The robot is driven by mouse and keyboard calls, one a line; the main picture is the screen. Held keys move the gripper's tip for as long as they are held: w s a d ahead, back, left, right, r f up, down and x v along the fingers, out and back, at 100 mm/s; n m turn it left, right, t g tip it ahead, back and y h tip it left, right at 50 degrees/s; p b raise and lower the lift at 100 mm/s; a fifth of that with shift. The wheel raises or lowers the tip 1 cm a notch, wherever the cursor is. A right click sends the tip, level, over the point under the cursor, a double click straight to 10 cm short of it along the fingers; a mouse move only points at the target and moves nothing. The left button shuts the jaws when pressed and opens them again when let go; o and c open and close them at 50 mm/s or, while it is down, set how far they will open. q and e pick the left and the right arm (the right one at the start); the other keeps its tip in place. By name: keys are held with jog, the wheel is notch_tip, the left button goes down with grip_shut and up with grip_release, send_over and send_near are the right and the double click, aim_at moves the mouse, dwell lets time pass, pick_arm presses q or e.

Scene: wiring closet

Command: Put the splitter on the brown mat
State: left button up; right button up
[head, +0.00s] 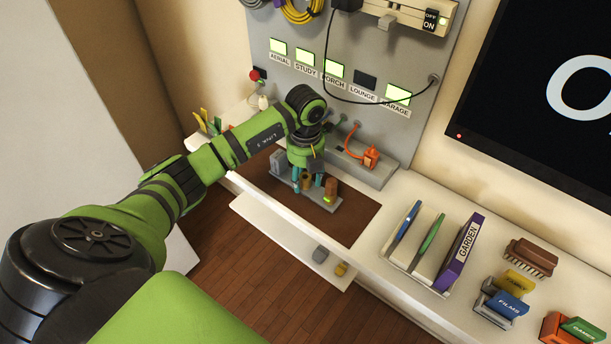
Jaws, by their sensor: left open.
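The brown mat (352,223) lies on the white counter below the grey wall panel. A grey bar-shaped unit (318,196) rests on or just above the mat, with a grey block (277,160) at its left end and a brown cylinder (331,185) and a small yellow-green part at its right end. It may be the splitter; I cannot tell for sure. My left gripper (307,184) points down over this unit, its teal fingers apart around a small brownish part. The gripper hides the unit's middle. My right gripper is out of view.
An orange device (369,157) sits on the grey ledge behind the mat. A black cable (348,101) hangs across the panel. File holders and a purple GARDEN box (460,252) stand right of the mat.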

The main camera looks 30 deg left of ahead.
pick_arm(q)
notch_tip(320, 180, up, 12)
jog(key=b, duration=0.2)
